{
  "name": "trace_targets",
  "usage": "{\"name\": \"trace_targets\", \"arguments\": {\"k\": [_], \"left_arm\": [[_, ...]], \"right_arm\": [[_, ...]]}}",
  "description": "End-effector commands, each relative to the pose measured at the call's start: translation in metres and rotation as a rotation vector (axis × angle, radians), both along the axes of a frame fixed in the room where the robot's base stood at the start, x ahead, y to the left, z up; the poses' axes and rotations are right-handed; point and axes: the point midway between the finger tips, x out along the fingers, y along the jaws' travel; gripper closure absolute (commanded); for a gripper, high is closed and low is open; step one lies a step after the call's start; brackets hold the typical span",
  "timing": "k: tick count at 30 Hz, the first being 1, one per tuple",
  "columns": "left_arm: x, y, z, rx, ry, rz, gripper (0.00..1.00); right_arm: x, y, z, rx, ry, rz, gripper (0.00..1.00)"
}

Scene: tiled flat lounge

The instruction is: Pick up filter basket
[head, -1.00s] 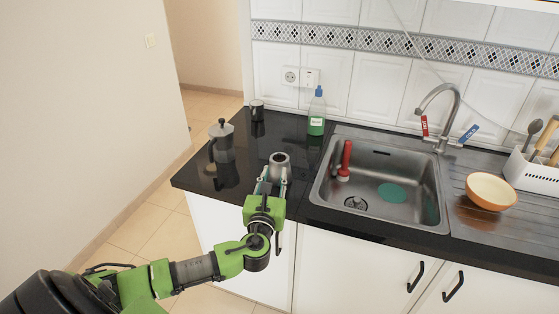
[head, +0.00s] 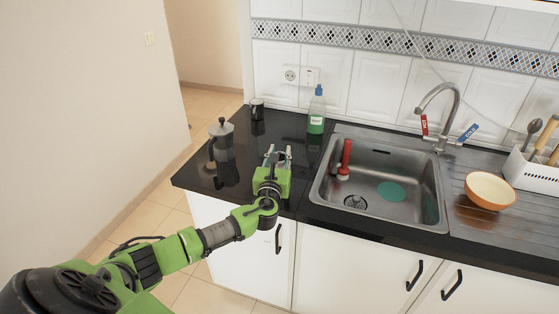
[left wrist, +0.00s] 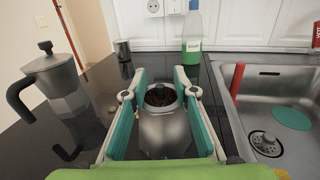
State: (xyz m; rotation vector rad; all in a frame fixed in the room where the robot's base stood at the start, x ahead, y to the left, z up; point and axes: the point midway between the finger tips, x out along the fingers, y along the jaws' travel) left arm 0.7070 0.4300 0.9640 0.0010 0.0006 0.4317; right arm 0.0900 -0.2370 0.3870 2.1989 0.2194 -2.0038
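In the left wrist view, the filter basket (left wrist: 161,98) shows as a round metal rim with dark grounds inside. It sits in the top of a faceted metal pot base (left wrist: 165,133) on the black counter. My left gripper (head: 277,154) reaches over the counter in the head view and hides the basket and base there. In the left wrist view its teal-padded fingers (left wrist: 160,76) are open, one on each side of the basket and base, with a gap visible around the rim. My right gripper is in neither view.
A moka pot (head: 222,141) with a black handle stands left of the gripper. A dark cup (head: 257,110) and a green soap bottle (head: 316,113) stand behind. The sink (head: 380,187) is to the right, with an orange bowl (head: 490,189) beyond it.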

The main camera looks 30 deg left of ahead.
Motion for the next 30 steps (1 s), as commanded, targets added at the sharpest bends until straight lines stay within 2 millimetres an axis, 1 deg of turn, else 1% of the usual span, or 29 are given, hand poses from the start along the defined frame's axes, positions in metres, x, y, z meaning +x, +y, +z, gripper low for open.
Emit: {"name": "trace_targets", "arguments": {"k": [4,5,6,7,8,22,30], "left_arm": [[-0.0001,-0.0003,-0.0003,0.000,0.000,0.000,0.73],[-0.0002,-0.0002,-0.0002,0.000,0.000,0.000,0.79],[-0.0002,-0.0002,-0.0003,-0.001,0.000,0.000,0.89],[-0.0002,-0.0002,-0.0002,-0.001,0.000,0.000,0.97],[-0.0002,-0.0002,-0.0002,-0.001,0.000,0.000,1.00],[-0.0004,0.0000,0.0007,-0.001,0.000,0.000,1.00],[-0.0002,0.0000,0.0096,0.000,-0.002,0.000,1.00]], "right_arm": [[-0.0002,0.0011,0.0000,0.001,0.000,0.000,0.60],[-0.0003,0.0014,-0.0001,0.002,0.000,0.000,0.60],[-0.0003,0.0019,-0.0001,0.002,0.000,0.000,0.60],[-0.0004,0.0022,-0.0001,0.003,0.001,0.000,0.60],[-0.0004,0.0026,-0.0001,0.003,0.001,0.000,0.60],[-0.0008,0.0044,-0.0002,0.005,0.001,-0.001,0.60],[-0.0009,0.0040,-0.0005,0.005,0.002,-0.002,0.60]]}}
